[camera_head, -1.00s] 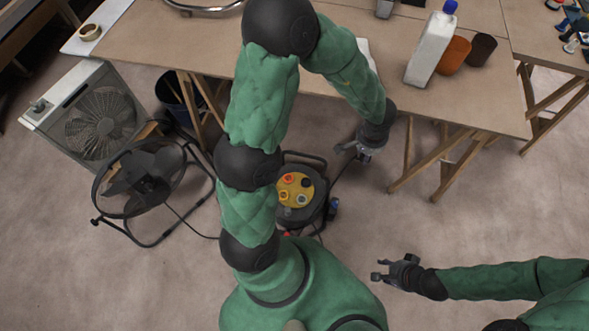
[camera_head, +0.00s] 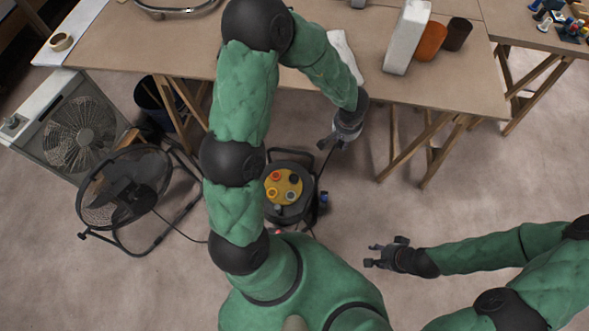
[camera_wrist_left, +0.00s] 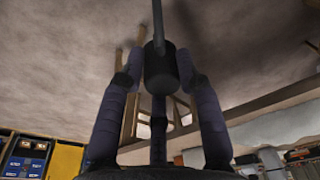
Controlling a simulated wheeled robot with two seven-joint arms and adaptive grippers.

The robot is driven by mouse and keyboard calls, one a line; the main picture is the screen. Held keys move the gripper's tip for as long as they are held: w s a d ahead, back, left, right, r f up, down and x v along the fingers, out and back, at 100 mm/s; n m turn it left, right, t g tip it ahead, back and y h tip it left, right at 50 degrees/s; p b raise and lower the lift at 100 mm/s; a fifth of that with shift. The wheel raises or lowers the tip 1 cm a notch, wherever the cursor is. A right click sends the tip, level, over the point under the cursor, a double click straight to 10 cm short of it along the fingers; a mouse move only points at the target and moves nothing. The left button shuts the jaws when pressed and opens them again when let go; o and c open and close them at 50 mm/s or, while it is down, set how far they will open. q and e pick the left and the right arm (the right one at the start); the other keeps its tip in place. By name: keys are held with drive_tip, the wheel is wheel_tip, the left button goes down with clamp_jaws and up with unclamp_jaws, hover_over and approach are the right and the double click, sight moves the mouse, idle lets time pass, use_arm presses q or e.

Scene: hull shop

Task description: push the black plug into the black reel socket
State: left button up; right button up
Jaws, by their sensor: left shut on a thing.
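The cable reel (camera_head: 303,210) stands on the floor beside my left arm, which covers part of its left side. Its yellow face (camera_head: 282,195) carries several round sockets; the black one (camera_head: 296,179) is at the upper right. My left gripper (camera_head: 327,144) is above and to the right of the reel, apart from it. In the left wrist view it is shut on the black plug (camera_wrist_left: 160,72), a dark cylinder between the fingers with its cable running up. The plug is too small to make out in the head view. My right gripper (camera_head: 372,256) is open and empty over the floor.
A round fan (camera_head: 125,190) and a box fan (camera_head: 80,135) stand left.

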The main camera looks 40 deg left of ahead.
use_arm(q)
drive_tip(key=w+a+f+n+g+b, duration=0.1)
drive_tip(key=a+f+n, duration=0.35)
drive_tip(key=f, duration=0.25)
drive_tip(key=w+a+f+n+y+b, duration=0.1)
drive_tip(key=w+a+f+n, duration=0.15)
drive_tip(key=f+n, duration=0.4)
drive_tip(key=w+a+f+n+g+b, duration=0.1)
drive_tip(key=a+f+n, duration=0.25)
drive_tip(key=f, duration=0.55)
drive_tip(key=s+a+f+n+b, duration=0.1)
drive_tip(key=s+a+f+n, duration=0.1)
drive_tip(key=f, duration=0.5)
drive_tip(key=s+a+f+n+b, duration=0.1)
drive_tip(key=s+a+f+n, duration=0.1)
drive_tip(key=f+n, duration=0.3)
drive_tip(key=s+a+f+n+g+b, duration=0.1)
drive_tip(key=a+f+n, duration=0.3)
drive_tip(key=f, duration=0.5)
drive_tip(key=shift+s, duration=0.55)
drive_tip(key=shift+n, duration=0.25)
drive_tip(key=shift+f+b, duration=1.8)
drive_tip(key=shift+f, duration=1.05)
drive_tip(key=shift+d+h, duration=0.1)
drive_tip(key=shift+h, duration=0.3)
